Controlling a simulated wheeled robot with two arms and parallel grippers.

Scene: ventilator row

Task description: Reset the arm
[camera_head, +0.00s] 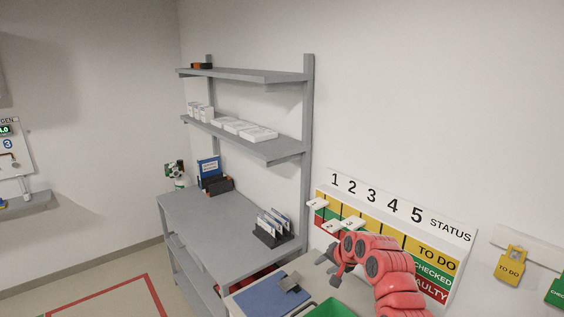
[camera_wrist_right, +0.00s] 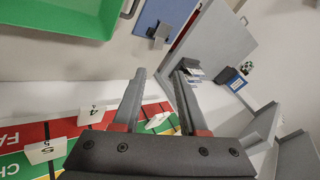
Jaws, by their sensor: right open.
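My right arm (camera_head: 392,275) is red and bends in front of the lower part of the status board (camera_head: 450,230). My right gripper (camera_head: 332,262) is grey and sits at the left of the arm, above the work surface. In the right wrist view the right gripper (camera_wrist_right: 160,76) is open, its two fingers apart with nothing between them. Behind the fingers, white number cards are on the board's coloured rows, among them card 4 (camera_wrist_right: 92,114) and card 5 (camera_wrist_right: 45,151). My left gripper is not in view.
A green bin (camera_head: 330,309) and a blue clipboard (camera_head: 262,302) lie below the gripper. A grey table (camera_head: 205,215) with a card rack (camera_head: 270,236) and shelves (camera_head: 245,75) stand to the left. TO DO (camera_head: 511,266) and CHECKED tags hang at right.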

